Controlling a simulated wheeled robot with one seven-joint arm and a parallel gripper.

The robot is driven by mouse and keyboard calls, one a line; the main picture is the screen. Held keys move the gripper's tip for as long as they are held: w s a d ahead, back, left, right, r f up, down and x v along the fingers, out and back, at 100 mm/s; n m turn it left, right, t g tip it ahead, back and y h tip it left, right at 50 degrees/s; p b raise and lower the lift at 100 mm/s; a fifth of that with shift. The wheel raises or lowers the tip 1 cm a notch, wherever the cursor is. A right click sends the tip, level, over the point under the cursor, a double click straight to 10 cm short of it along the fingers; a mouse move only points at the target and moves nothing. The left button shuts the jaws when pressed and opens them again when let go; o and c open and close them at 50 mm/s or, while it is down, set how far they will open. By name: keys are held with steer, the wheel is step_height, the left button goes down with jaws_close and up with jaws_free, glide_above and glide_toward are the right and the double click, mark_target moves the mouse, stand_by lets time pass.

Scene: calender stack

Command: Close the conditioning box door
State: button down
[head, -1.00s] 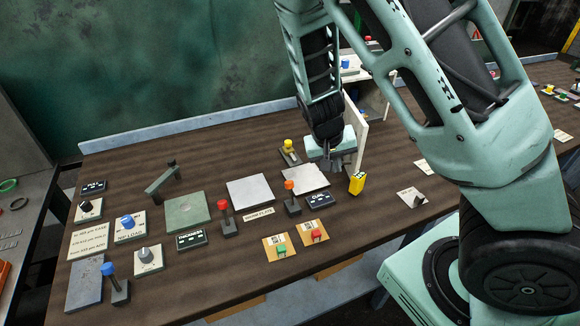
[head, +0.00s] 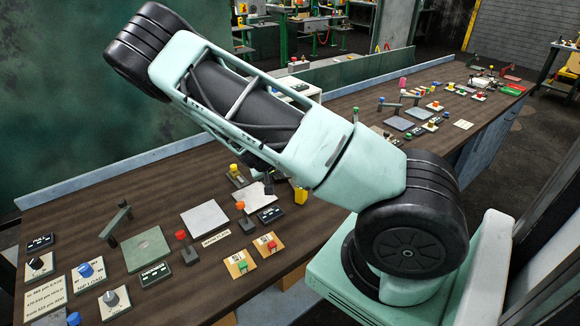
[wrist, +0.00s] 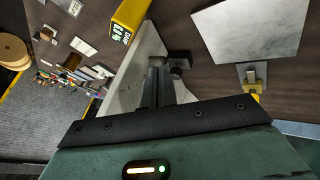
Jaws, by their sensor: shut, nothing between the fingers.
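The white conditioning box (head: 313,93) stands at the back of the bench in the head view, mostly hidden behind my arm. Its door is hidden there. In the wrist view a pale upright panel (wrist: 128,82), which looks like the door, runs just left of my gripper (wrist: 162,68). My gripper is shut and empty, with its fingers close beside the panel; I cannot tell whether they touch it. In the head view my arm hides most of the gripper.
A yellow block (wrist: 128,20) stands near the panel; it also shows in the head view (head: 300,193). A light plate (head: 204,218), a green plate (head: 147,249) and several small levers and labels cover the front left of the bench.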

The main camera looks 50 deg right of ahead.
steer(key=shift+s+d+r+p, duration=0.1)
steer(key=shift+s+d+p, duration=0.35)
steer(key=shift+d, duration=0.35)
steer(key=shift+s+d+r+p, duration=0.1)
steer(key=shift+s+d+p, duration=0.15)
steer(key=shift+s+d, duration=0.4)
steer(key=shift+w+d, duration=0.15)
steer(key=shift+d, duration=0.05)
